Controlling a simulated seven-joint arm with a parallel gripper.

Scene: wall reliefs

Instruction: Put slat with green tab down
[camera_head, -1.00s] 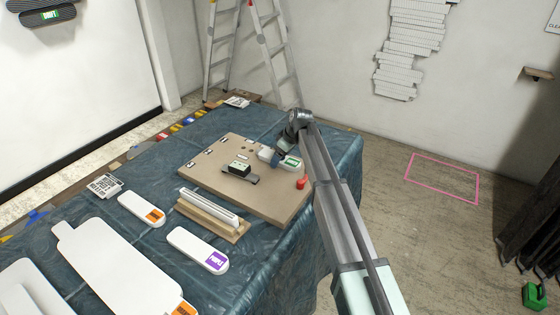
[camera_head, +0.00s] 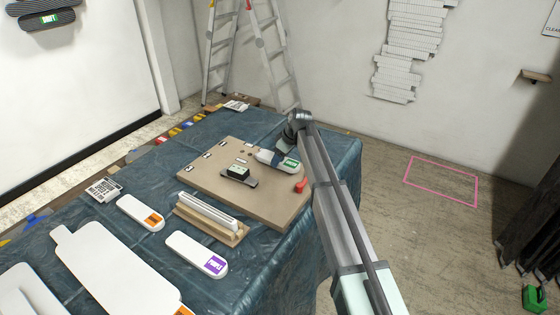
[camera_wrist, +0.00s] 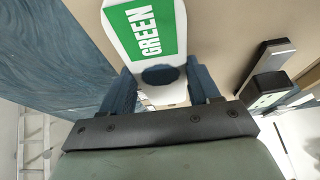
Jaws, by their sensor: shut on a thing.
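The slat with the green tab (camera_head: 290,163) is white, with a green label near its end. In the head view, my gripper (camera_head: 277,158) is over the brown board (camera_head: 217,189), partly hidden by my arm. The slat is over the board's far right part. I cannot tell whether it touches the board.
A dark block with a green mark (camera_head: 238,173) and a red piece (camera_head: 300,187) are on the board. A wooden holder (camera_head: 214,228) with white strips stands at its near edge. White slats with orange (camera_head: 136,210) and purple (camera_head: 192,250) tabs lie on the blue-covered table.

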